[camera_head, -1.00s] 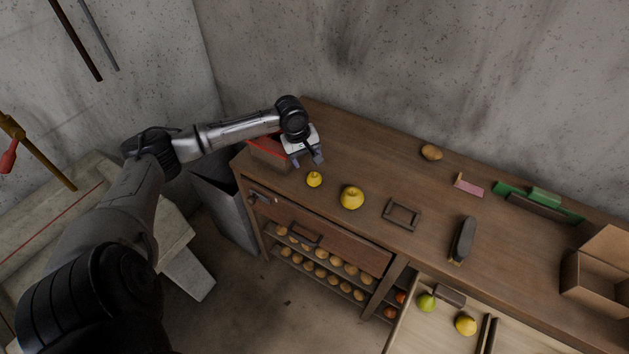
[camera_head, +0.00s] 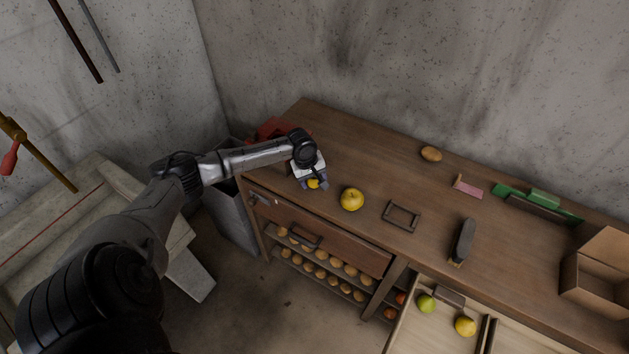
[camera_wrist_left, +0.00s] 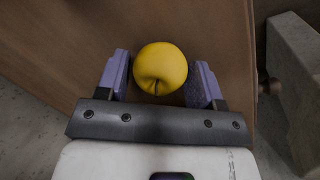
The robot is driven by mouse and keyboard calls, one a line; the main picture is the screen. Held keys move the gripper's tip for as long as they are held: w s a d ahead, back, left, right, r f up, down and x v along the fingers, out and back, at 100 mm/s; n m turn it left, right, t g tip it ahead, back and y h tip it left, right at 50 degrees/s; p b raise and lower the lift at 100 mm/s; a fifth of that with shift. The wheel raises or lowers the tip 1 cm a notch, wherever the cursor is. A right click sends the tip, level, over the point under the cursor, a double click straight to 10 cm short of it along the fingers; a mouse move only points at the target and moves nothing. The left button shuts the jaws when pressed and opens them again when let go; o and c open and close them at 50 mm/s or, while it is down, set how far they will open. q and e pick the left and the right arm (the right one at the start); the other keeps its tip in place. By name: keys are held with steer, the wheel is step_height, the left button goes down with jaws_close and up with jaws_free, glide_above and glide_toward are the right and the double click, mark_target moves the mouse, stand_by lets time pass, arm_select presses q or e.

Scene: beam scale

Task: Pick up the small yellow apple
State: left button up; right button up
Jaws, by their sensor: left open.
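The small yellow apple (camera_head: 313,184) sits on the wooden bench top near its left front edge, partly hidden by my left gripper (camera_head: 314,185). In the left wrist view the apple (camera_wrist_left: 160,69) lies between the two purple finger pads of the gripper (camera_wrist_left: 161,80). The jaws are open, with a narrow gap visible on each side of the apple. A larger yellow apple (camera_head: 352,199) stands to the right on the bench top, apart from the gripper. My right gripper is not in view.
A red-topped box (camera_head: 270,130) is behind my left wrist. A dark square frame (camera_head: 401,216), a dark brush-like block (camera_head: 462,242) and a brown potato-like item (camera_head: 431,153) lie to the right. An open cardboard box (camera_head: 597,272) stands at the far right.

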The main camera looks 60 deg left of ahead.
arm_select(q)
steer(key=shift+f, duration=0.1)
steer(key=c, duration=0.7)
